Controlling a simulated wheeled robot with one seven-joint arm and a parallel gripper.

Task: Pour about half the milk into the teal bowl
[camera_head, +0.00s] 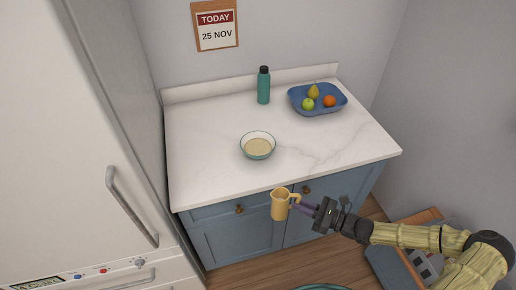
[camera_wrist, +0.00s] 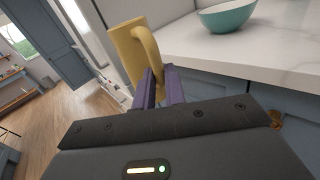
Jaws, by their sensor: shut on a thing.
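The teal bowl (camera_head: 258,154) stands on the marble counter with a pale tan filling in it; its outer side also shows in the wrist view (camera_wrist: 228,19). My gripper (camera_head: 295,202) is shut on the handle of a yellow jug (camera_head: 280,207). The jug is in front of the counter's front edge, right of and nearer than the bowl, and looks about upright. The wrist view shows the jug (camera_wrist: 127,50) with its handle between my purple fingers (camera_wrist: 159,88). No milk can be made out inside the jug.
A teal bottle (camera_head: 263,86) and a blue tray (camera_head: 321,109) with a pear, a green apple and an orange stand at the back of the counter (camera_head: 205,140). The counter around the bowl is clear. A white fridge (camera_head: 70,130) stands at the left.

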